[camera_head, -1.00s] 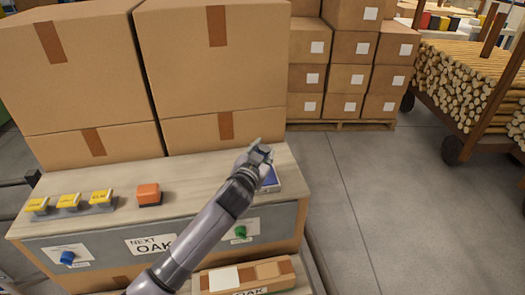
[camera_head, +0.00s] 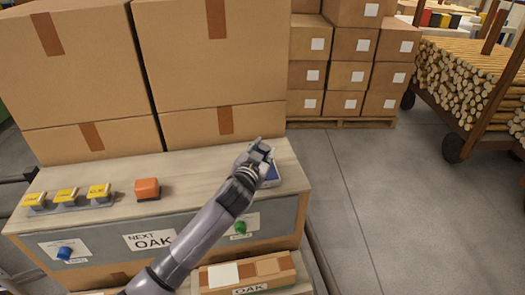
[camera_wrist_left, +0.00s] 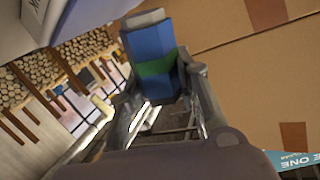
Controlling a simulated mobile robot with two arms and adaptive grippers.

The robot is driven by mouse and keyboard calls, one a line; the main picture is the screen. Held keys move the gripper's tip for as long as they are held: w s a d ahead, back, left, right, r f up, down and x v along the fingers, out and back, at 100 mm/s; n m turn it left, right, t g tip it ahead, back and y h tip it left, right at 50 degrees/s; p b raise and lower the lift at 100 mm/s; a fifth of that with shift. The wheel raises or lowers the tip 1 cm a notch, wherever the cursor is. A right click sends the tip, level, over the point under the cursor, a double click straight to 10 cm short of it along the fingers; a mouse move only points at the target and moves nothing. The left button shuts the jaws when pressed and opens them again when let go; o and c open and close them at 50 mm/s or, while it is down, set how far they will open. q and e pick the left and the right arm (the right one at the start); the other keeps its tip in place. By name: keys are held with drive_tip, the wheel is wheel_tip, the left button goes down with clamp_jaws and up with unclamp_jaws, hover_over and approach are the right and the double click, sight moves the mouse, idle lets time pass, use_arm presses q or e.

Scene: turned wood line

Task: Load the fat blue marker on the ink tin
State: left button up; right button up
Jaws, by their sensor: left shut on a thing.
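The fat blue marker (camera_wrist_left: 150,48), a blocky blue piece with a green band and a grey end, shows in the left wrist view between the fingers of my left gripper (camera_wrist_left: 163,92), which is shut on it. In the head view my left gripper (camera_head: 261,151) is over the right end of the bench, and the marker cannot be made out there. The ink tin (camera_head: 272,174), a pale-rimmed tin with a blue pad, lies on the bench just below and beside the gripper, partly hidden by it. I cannot tell whether the marker touches it. My right gripper is not in view.
Several yellow-topped stamps (camera_head: 67,196) and an orange block (camera_head: 147,189) stand on the left of the bench (camera_head: 195,173). Large cartons (camera_head: 215,65) stand close behind. A blue knob (camera_head: 65,253) and a green knob (camera_head: 240,227) stick out of the front panel. Open floor lies right.

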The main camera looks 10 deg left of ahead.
sight(263, 147)
use_arm(q)
drive_tip(key=shift+f+b, duration=0.4)
drive_tip(key=shift+f, duration=0.25)
idle(0.8)
drive_tip(key=shift+r, duration=0.1)
wheel_tip(263, 147, up, 2)
drive_tip(key=shift+p, duration=1.05)
wheel_tip(263, 147, up, 5)
drive_tip(key=p, duration=0.4)
drive_tip(key=shift+p, duration=0.3)
